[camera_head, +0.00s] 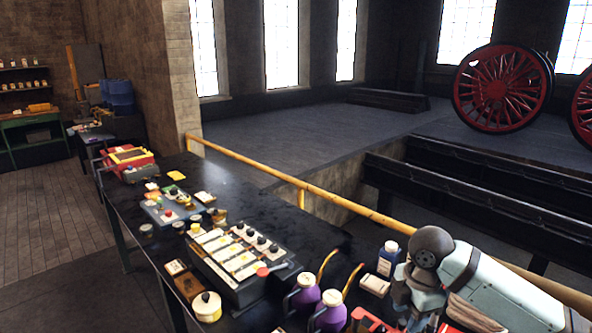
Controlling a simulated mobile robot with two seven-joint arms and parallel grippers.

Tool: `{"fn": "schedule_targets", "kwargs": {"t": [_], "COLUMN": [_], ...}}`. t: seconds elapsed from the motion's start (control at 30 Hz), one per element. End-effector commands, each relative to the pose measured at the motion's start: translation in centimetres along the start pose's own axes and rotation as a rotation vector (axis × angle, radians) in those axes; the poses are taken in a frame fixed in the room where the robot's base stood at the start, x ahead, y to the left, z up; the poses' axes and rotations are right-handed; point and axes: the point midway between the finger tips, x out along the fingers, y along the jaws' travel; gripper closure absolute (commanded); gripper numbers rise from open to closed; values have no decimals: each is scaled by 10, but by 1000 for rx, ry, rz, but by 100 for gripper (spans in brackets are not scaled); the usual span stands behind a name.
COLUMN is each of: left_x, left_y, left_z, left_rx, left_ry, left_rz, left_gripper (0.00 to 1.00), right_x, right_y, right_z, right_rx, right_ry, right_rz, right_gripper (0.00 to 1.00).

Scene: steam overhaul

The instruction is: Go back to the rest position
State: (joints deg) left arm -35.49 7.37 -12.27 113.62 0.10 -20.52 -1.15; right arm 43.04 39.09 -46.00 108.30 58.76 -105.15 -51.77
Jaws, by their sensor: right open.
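My right arm comes in from the lower right over the near end of a long black bench (285,205). My right gripper (415,318) is low at the bottom edge, open, and partly cut off by the frame and hidden by its own arm. A red object (368,321) lies beside it at the bottom edge; whether they touch cannot be told. I see nothing held in it. My left gripper is not in view.
Red wheels (502,88) stand beyond. Floor at left is clear.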

Motion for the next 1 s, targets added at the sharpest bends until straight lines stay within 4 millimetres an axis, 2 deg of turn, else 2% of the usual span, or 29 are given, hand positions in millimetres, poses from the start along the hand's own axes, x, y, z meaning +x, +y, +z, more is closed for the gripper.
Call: {"fn": "schedule_targets", "kwargs": {"t": [0.03,0.2,0.3,0.5,0.77,1.0], "left_x": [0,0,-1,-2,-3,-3], "left_y": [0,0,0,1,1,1], "left_z": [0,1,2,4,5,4], "left_rx": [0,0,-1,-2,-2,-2], "left_ry": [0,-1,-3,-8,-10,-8], "left_rz": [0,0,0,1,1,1], "left_gripper": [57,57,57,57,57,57], "right_x": [15,49,64,87,106,116], "right_y": [-10,-40,-58,-98,-157,-219], "right_z": [-15,-52,-69,-91,-94,-74], "right_rx": [24,162,261,498,873,1240], "right_ry": [24,93,136,214,273,252], "right_rz": [7,61,89,134,176,212], "right_gripper": [56,56,56,56,56,56]}}
